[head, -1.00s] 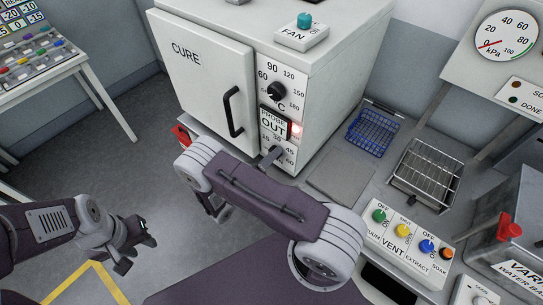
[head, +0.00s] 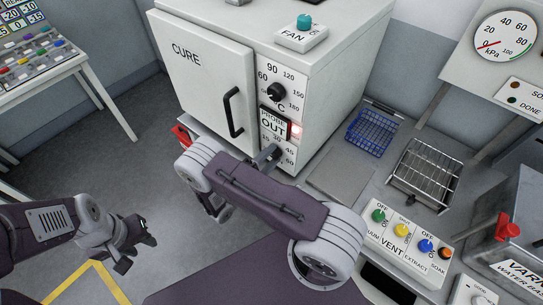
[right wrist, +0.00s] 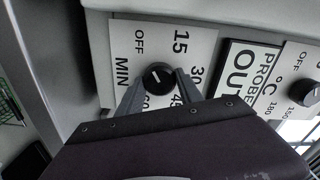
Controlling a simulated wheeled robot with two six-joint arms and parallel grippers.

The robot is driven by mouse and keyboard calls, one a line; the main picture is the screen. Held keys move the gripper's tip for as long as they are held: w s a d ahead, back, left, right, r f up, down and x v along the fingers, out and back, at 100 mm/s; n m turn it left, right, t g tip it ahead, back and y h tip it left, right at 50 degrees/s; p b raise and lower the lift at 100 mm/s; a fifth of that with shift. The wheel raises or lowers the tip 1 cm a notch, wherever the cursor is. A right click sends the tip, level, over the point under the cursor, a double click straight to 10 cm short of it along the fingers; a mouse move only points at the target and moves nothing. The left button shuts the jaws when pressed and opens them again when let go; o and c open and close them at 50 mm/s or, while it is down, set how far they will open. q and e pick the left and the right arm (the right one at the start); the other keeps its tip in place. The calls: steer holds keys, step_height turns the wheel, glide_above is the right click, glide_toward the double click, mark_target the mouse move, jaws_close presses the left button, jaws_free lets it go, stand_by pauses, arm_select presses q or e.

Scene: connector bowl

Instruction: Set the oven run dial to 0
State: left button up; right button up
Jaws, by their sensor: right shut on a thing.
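The white oven (head: 212,68) labelled CURE has a front panel with a lower run dial, marked OFF, 15, 30, 45, 60 and MIN. In the right wrist view the black dial (right wrist: 157,74) sits between the two fingers of my right gripper (right wrist: 159,82), which is shut on it. The dial's pale mark points up and left, roughly toward OFF. In the head view my right gripper (head: 266,158) reaches the lower panel and hides most of that dial. My left gripper (head: 138,247) is open and empty above the floor at the left.
Above the run dial are the PROBE OUT sign (head: 275,123) and a black temperature dial (head: 277,92). A blue basket (head: 371,132), a wire rack (head: 428,172) and a VENT switch box (head: 408,240) stand to the right. A grey plate (head: 341,174) lies beside the oven.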

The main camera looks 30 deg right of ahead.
steer(key=shift+n, duration=0.5)
steer(key=o, duration=1.4)
steer(key=shift+c, duration=0.2)
steer(key=b+v, duration=0.2)
steer(key=v, duration=0.7)
